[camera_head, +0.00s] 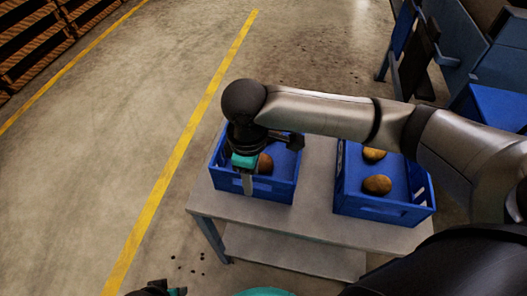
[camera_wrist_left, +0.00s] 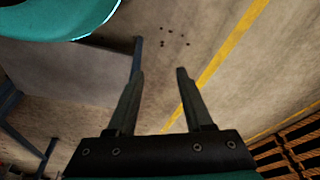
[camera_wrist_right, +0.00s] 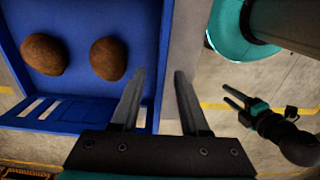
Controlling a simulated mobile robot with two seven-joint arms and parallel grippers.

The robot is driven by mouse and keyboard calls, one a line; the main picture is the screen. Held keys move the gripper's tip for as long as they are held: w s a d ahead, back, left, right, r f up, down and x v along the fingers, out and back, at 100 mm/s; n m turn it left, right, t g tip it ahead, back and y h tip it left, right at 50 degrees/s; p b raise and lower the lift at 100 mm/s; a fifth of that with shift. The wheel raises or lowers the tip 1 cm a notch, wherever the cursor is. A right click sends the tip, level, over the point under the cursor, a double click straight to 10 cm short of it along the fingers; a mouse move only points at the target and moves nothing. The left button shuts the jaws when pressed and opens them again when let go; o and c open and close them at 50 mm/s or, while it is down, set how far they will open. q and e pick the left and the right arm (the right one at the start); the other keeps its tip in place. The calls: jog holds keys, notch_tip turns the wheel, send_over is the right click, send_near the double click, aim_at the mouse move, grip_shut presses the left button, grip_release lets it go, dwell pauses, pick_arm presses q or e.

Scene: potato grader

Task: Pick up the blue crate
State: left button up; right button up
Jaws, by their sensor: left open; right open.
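Two blue crates stand side by side on a grey table: a left crate (camera_head: 270,190) and a right crate (camera_head: 385,210). My right gripper (camera_head: 248,185) is open, with its fingers pointing down at the near wall of the left crate. In the right wrist view, a blue crate (camera_wrist_right: 85,112) holds two brown potatoes, and its wall edge lies between the right gripper's open fingers (camera_wrist_right: 159,72) in the picture; contact cannot be told. My left gripper (camera_wrist_left: 160,72) is open and empty, over the floor beside the table. The right arm partly hides both crates.
The grey table (camera_head: 318,205) has a bare strip between the crates and a lower shelf. Two potatoes (camera_head: 377,185) show in the right crate. Blue machinery (camera_head: 500,70) stands at the back right. Wooden pallets (camera_head: 30,40) are at the far left.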

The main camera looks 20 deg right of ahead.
notch_tip(320, 180, down, 2)
jog(key=shift+f+b, duration=0.15)
jog(key=shift+b, duration=0.5)
pick_arm(q)
jog(key=shift+t, duration=0.3)
jog(key=shift+w+d+r, duration=0.1)
jog(key=shift+w+r, duration=0.2)
jog(key=shift+r, duration=0.45)
jog(key=shift+w+r, duration=0.3)
jog(key=shift+r, duration=0.45)
jog(key=shift+w+d+r, duration=0.1)
jog(key=shift+w+r, duration=0.2)
jog(key=shift+r, duration=0.45)
pick_arm(e)
jog(key=shift+d+f, duration=0.1)
jog(key=shift+f, duration=0.4)
grip_shut()
jog(key=shift+r, duration=0.1)
